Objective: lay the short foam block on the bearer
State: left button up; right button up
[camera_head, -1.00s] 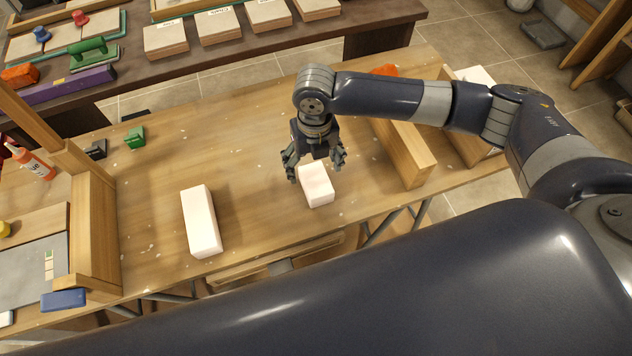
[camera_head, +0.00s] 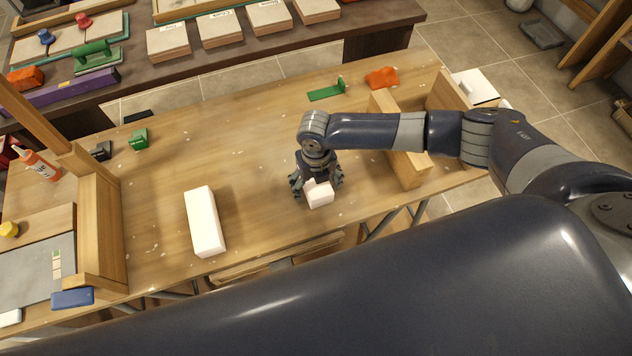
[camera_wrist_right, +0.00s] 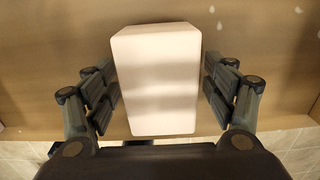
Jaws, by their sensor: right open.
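The short foam block (camera_head: 320,196), a white block, lies on the wooden workbench (camera_head: 265,150) near its front edge. My right gripper (camera_head: 317,186) is lowered over it from above. In the right wrist view the foam block (camera_wrist_right: 157,85) sits between the open fingers of the gripper (camera_wrist_right: 158,78), with a small gap on each side. A thick wooden piece (camera_head: 398,150), which may be the bearer, stands on the bench to the right, partly behind my right forearm. I cannot tell for sure which piece is the bearer. My left gripper is not in view.
A longer white foam block (camera_head: 205,222) lies to the left on the bench. A wooden frame (camera_head: 100,225) stands at the left end. An orange item (camera_head: 382,77) and a green item (camera_head: 327,92) lie at the back right. The bench middle is clear.

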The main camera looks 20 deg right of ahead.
jog(key=shift+f, duration=0.15)
jog(key=c, duration=0.8)
jog(key=shift+c, duration=0.2)
